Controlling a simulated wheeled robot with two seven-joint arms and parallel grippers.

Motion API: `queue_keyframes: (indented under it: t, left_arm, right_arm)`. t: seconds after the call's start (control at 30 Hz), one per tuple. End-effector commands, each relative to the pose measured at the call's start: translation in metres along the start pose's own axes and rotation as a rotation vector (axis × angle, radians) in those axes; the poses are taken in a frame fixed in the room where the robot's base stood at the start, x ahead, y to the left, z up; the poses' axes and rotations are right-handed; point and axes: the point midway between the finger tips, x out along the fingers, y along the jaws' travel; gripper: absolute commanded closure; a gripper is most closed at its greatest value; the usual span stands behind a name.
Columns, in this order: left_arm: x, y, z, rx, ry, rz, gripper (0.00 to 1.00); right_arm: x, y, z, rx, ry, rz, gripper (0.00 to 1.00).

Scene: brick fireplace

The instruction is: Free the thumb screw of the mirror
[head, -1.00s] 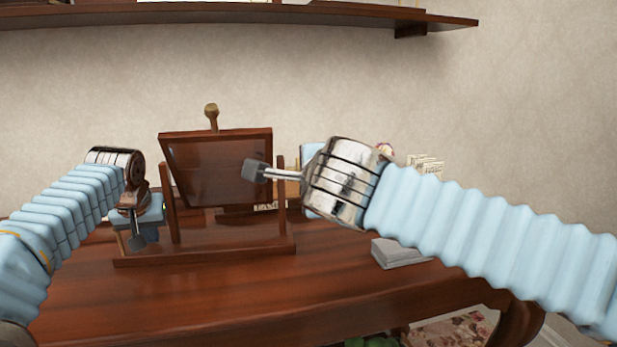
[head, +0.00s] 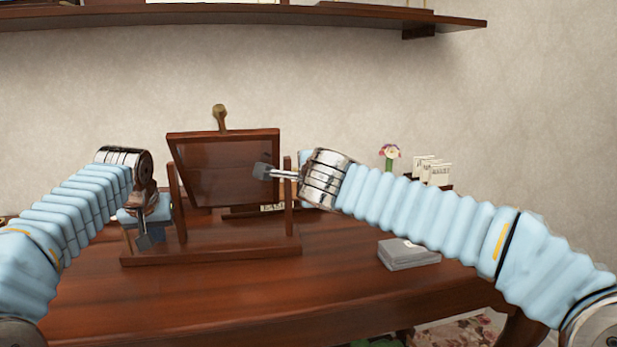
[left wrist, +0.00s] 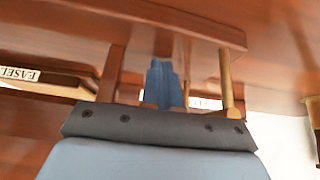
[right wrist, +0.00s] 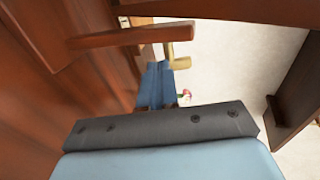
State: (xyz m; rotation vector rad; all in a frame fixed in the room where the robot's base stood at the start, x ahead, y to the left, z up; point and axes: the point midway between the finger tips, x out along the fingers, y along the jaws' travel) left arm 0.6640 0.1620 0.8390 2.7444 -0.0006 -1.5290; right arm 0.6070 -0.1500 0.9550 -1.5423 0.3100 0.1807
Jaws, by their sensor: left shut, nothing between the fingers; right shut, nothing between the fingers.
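The mirror (head: 222,172) is a dark reddish wooden panel, tilted in a stand with two posts and a long base bar (head: 210,252) on the desk. I cannot make out its thumb screw for sure. A brass-coloured knob (head: 219,115) rises behind the mirror's top edge. A brass-coloured T-shaped piece (right wrist: 178,62) shows in the right wrist view, beyond the blue fingers. My left gripper (head: 143,241) is shut and empty, pointing down by the left post. My right gripper (head: 262,171) is shut and empty, pointing left in front of the mirror's right part; contact is unclear.
A grey flat box (head: 408,253) lies on the desk at the right. A flower (head: 389,152) and a holder with upright cards (head: 432,172) stand behind it. A wall shelf (head: 240,14) runs above. The desk's front middle (head: 230,300) is clear.

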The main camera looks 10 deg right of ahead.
Motion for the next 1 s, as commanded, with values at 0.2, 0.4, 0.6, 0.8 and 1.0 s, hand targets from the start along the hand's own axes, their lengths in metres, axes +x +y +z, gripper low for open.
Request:
queue_keyframes:
  t: [0.2, 0.4, 0.6, 0.8, 1.0]
  left_arm:
    - [0.006, 0.001, 0.004, 0.002, -0.016, -0.003, 1.0]
    - [0.006, 0.0, 0.004, 0.002, -0.017, -0.003, 1.0]
    - [0.006, 0.0, 0.005, 0.002, -0.017, -0.004, 1.0]
    - [0.006, 0.0, 0.005, 0.002, -0.017, -0.004, 1.0]
    - [0.006, 0.0, 0.005, 0.002, -0.017, -0.005, 1.0]
  right_arm:
    - [0.013, 0.008, 0.0, -0.001, 0.001, 0.004, 1.0]
    - [0.015, 0.012, 0.0, -0.001, 0.001, 0.003, 1.0]
    - [0.015, 0.011, 0.0, -0.001, 0.002, 0.004, 1.0]
    - [0.013, 0.003, -0.001, 0.001, 0.002, 0.002, 1.0]
    - [0.009, -0.005, 0.0, 0.001, 0.0, 0.0, 1.0]
